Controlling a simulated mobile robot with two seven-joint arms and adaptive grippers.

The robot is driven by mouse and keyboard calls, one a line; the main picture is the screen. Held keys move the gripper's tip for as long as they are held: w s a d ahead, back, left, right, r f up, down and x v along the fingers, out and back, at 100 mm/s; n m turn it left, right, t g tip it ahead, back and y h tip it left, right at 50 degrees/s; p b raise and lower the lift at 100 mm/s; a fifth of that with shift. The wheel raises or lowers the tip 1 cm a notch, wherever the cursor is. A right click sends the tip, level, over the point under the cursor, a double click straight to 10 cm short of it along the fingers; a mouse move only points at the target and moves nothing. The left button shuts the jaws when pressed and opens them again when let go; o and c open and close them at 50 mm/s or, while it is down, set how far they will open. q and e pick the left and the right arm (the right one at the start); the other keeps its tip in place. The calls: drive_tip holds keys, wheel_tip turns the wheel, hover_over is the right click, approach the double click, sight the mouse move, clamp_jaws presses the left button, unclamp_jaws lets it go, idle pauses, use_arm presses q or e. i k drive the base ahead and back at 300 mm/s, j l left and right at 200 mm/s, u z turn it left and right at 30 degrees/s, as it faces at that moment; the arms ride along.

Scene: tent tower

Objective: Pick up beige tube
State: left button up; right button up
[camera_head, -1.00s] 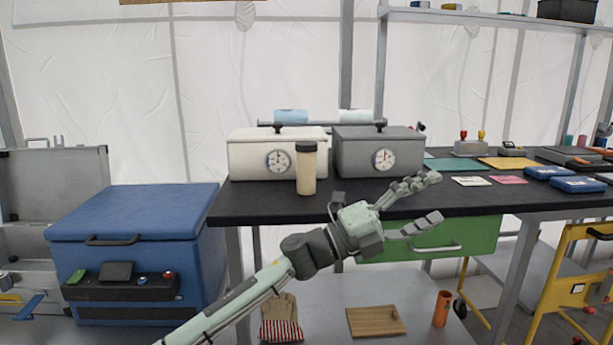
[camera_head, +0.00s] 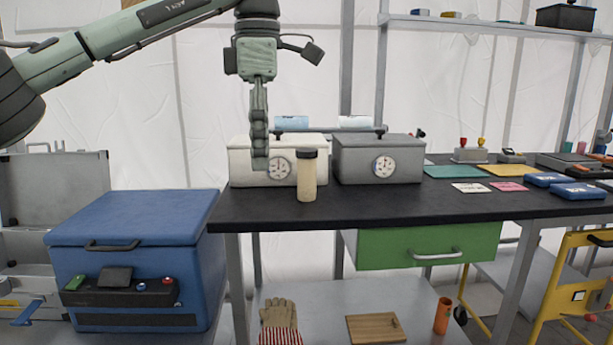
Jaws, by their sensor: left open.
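The beige tube (camera_head: 306,180) stands upright on the black table, near its front left part. It has a dark cap and stands in front of the white box's right end. My left gripper (camera_head: 286,108) hangs above and to the left of the tube, open and empty. No finger appears to touch the tube. My right gripper is not in view.
A white box (camera_head: 245,165) and a grey box (camera_head: 350,163) with dials stand behind the tube on the black table (camera_head: 380,205). A blue cooler (camera_head: 140,218) stands left of the table. A green drawer (camera_head: 385,245) hangs below it. Bare tabletop lies right of the tube.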

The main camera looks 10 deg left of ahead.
sight(305, 169)
drive_tip(key=i, duration=1)
